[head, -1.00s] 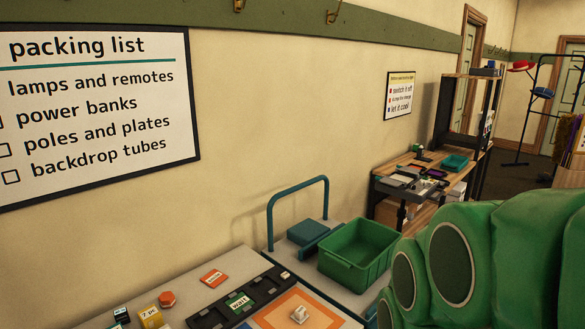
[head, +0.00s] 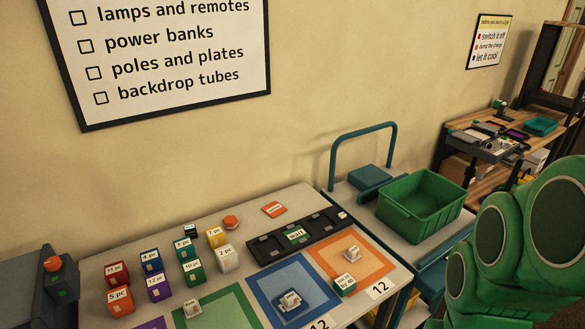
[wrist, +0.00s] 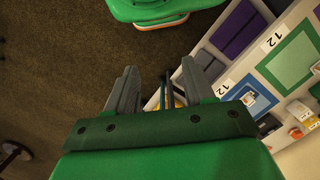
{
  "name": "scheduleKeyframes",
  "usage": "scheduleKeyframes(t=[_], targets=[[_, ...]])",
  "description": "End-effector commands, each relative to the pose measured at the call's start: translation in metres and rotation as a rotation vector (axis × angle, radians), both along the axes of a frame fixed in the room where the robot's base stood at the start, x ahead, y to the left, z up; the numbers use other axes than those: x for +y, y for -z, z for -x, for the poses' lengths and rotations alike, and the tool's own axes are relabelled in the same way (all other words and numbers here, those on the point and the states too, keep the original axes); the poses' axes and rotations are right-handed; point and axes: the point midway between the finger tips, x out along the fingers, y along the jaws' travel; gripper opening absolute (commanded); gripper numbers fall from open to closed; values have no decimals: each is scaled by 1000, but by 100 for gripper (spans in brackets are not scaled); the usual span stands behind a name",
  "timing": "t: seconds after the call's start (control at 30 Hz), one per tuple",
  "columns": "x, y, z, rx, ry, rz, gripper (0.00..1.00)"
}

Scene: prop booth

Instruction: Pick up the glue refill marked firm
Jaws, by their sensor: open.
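I cannot read the word firm on anything, so I cannot tell which item is the glue refill. Small pale labelled items sit on the table (head: 290,200): one on the green square (head: 193,308), one on the blue square (head: 290,301), one on the orange square (head: 352,253). A green item with a white label (head: 344,284) stands at the orange square's edge. My gripper (wrist: 160,82) is open and empty in the wrist view, its two grey fingers apart above the dark floor beside the table. The gripper is not visible in the head view.
Several coloured numbered boxes (head: 152,264) stand at the table's back left. A dark tray with a WAIT sign (head: 296,236) lies behind the squares. A green bin (head: 424,205) rests on a trolley to the right. A workbench (head: 480,150) stands farther right.

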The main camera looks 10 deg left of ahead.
Motion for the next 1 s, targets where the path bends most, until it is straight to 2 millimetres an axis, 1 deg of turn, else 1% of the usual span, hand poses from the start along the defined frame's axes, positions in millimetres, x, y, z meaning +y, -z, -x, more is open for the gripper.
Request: scheduleKeyframes(t=[0.13,0.27,0.67,1.0], targets=[[15,1,-15,26,8,-33,53],[36,3,-33,58,25,-75,53],[104,12,-82,173,90,-193,53],[165,27,-119,287,156,-274,53]])
